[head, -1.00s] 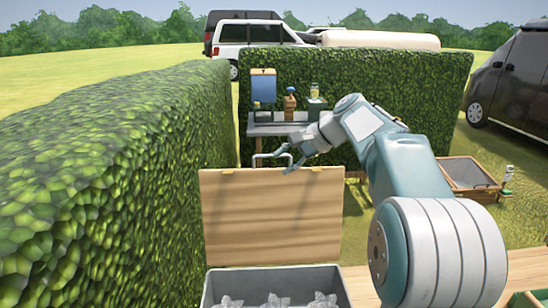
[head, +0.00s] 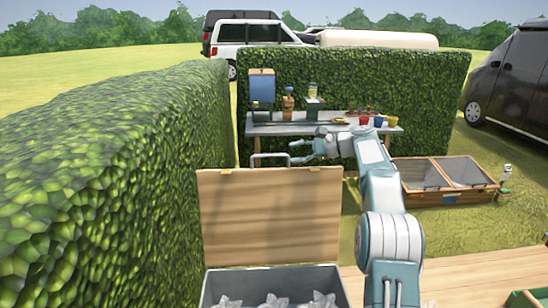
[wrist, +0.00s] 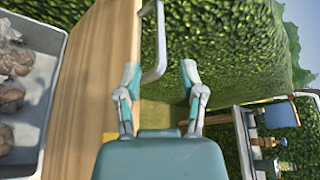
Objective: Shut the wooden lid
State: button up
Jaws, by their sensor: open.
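The wooden lid (head: 268,215) stands open and upright at the back of a grey box (head: 225,282). A pale bar handle (head: 270,156) sticks up past its top edge. In the wrist view the lid (wrist: 92,90) fills the left part, and the handle (wrist: 161,45) runs down into the gap between the fingers. My gripper (head: 296,152) is open at the right end of the handle, just above the lid's top edge. In the wrist view the gripper (wrist: 159,72) has its fingers spread, and I cannot tell whether they touch the handle.
Several lumpy pieces lie in the box. A tall hedge (head: 110,165) runs close on the left, with another hedge (head: 390,75) behind. A potting table (head: 330,128) stands beyond the lid. A cold frame (head: 447,180) is at the right, with open grass (head: 460,225) in front.

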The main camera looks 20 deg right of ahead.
aim_at(280, 155)
jog(key=x, duration=0.7)
jog(key=shift+a, duration=0.1)
grip_shut()
